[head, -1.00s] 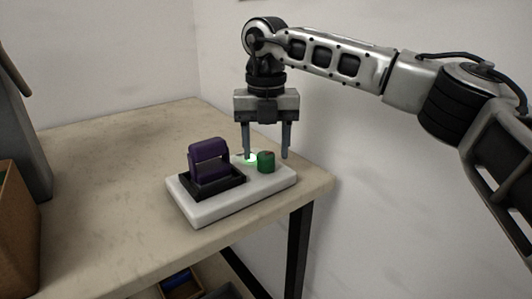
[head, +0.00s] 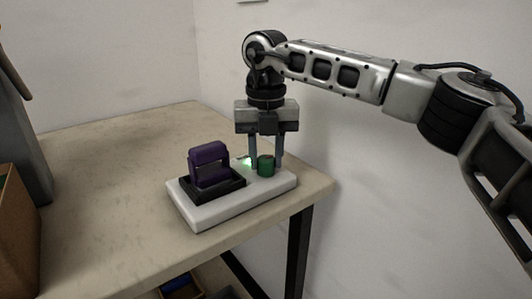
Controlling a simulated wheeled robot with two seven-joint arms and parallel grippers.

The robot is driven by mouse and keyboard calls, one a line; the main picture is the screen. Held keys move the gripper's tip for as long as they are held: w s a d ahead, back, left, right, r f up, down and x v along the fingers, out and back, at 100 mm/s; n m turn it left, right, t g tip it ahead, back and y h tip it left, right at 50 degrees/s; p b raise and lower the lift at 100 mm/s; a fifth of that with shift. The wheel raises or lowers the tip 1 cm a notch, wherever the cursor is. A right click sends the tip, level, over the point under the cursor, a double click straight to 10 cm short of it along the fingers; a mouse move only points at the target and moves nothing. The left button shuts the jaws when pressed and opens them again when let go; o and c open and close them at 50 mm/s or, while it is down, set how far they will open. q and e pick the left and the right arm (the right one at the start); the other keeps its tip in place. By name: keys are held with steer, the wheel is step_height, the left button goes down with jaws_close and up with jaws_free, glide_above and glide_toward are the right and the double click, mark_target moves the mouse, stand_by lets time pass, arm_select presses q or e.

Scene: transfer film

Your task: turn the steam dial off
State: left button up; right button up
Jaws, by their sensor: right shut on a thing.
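The steam dial looks to be the small green knob (head: 265,165) on a white base (head: 214,213) near the table's right corner. A green light (head: 246,161) glows on the base just left of the knob. A purple iron-like part (head: 209,162) stands in a black holder on the same base. My right gripper (head: 266,165) points straight down with its fingers on both sides of the green knob, shut on it. A finger partly covers the green light. My left gripper is not in view.
The table (head: 110,160) is bare to the left of the base. A brown box (head: 18,235) and a grey upright object (head: 20,140) stand at the left edge. A white wall (head: 350,200) is close behind and to the right.

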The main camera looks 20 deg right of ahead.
steer(key=n+p, duration=0.2)
steer(key=n, duration=0.1)
steer(key=shift+r, duration=0.2)
steer(key=n+p, duration=0.2)
steer(key=n, duration=0.3)
steer(key=shift+n+p, duration=0.55)
steer(key=shift+n, duration=0.35)
steer(key=n, duration=0.2)
steer(key=shift+f+n+p, duration=0.1)
steer(key=shift+n+p, duration=0.25)
steer(key=shift+n, duration=0.05)
steer(key=n, duration=0.3)
steer(key=shift+p, duration=0.3)
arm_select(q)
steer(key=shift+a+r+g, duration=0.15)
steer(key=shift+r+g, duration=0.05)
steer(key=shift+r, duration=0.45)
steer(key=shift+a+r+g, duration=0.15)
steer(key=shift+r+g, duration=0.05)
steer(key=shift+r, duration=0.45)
arm_select(e)
steer(key=shift+n, duration=0.8)
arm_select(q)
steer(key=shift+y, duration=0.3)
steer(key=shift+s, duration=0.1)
arm_select(e)
steer(key=o, duration=1)
steer(key=shift+c, duration=0.2)
